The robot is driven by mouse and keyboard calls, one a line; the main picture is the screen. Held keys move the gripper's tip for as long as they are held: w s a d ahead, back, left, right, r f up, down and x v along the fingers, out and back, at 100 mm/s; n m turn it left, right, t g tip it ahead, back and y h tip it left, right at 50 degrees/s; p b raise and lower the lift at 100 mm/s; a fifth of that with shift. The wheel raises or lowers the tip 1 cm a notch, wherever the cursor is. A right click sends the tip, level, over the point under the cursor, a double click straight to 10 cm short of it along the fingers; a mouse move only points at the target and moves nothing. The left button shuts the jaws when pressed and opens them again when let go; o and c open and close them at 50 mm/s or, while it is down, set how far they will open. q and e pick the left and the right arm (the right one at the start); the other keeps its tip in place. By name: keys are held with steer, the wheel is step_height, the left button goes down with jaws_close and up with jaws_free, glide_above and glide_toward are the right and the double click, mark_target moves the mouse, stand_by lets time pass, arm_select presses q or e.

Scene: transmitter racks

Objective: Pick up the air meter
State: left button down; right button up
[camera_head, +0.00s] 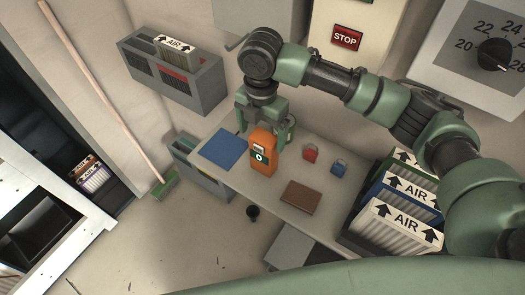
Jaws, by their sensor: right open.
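The air meter (263,158) appears to be the orange handheld device with a small pale display and a dark round mark. It stands upright on the narrow light table (240,175), near its front edge. My right gripper (266,124) reaches down over it from above, open, with one finger to each side of its top. I cannot tell whether the fingers touch it. The back of the device is hidden. My left gripper is not in view.
On the table lie a blue mat (222,148), a red padlock (310,153), a blue padlock (339,167) and a brown notebook (300,197). A bin of air filters (400,222) stands at right. A broom (107,95) leans at left.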

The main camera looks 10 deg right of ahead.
mark_target(264, 154)
steer(key=shift+s+d+f, duration=0.1)
steer(key=shift+s+f, duration=0.1)
steer(key=shift+f, duration=0.65)
steer(key=f, duration=0.1)
steer(key=f+p, duration=0.1)
steer(key=f, duration=0.2)
steer(key=shift+d+f+p, duration=0.25)
steer(key=shift+f+p, duration=0.05)
steer(key=shift+p, duration=0.05)
steer(key=shift+f, duration=0.4)
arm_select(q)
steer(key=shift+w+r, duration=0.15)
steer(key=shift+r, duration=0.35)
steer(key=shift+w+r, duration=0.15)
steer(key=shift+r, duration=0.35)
arm_select(e)
steer(key=shift+s, duration=0.1)
steer(key=c, duration=1.7)
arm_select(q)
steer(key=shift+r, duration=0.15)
arm_select(e)
steer(key=shift+r, duration=0.2)
